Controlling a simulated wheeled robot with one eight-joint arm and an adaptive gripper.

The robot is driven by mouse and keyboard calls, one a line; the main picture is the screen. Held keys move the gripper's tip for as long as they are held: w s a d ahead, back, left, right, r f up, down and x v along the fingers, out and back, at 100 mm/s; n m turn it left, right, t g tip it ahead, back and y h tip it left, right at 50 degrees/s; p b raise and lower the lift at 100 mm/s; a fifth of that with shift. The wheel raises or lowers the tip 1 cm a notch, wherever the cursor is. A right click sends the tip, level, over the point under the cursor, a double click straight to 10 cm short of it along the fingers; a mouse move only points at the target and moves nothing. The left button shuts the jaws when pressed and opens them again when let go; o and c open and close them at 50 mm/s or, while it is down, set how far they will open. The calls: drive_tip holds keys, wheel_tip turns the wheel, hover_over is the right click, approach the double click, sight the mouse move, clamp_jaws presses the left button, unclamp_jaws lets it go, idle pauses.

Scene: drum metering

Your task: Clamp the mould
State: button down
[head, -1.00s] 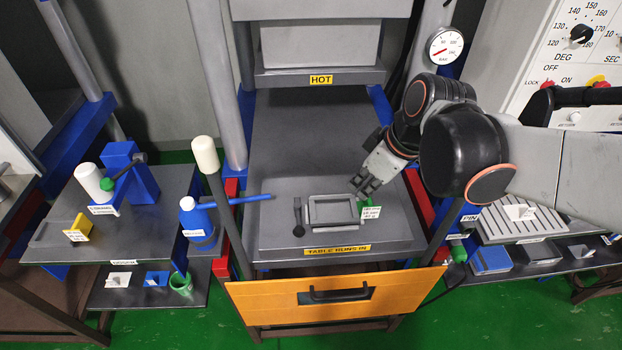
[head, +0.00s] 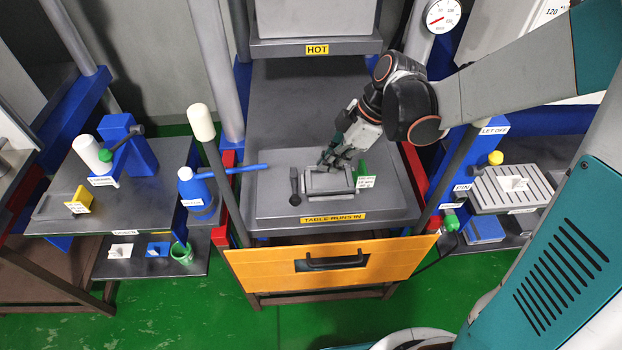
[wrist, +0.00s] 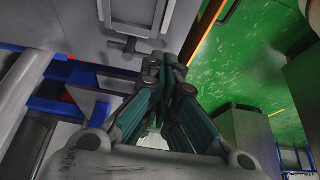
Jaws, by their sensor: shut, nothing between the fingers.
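The mould (head: 330,183) is a low grey rectangular block with a raised rim. It lies flat near the front of the press table. A dark lever with a round knob (head: 295,197) stands at its left side. A green piece with a white label (head: 364,181) is at its right. My gripper (head: 326,161) is shut and empty, pointing down and left at the mould's back edge. I cannot tell whether it touches the mould. In the wrist view my shut fingers (wrist: 165,62) hide part of the scene, and a grey T-shaped handle (wrist: 128,47) shows beyond them.
The press head marked HOT (head: 317,50) hangs behind. An orange guard (head: 330,282) with a black handle crosses the front. A white-tipped post (head: 201,122) and a blue bottle (head: 195,191) stand left. The press table's back half (head: 290,110) is bare.

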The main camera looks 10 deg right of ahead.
sight(294, 184)
drive_tip(key=b+x, duration=0.3)
drive_tip(key=x, duration=0.7)
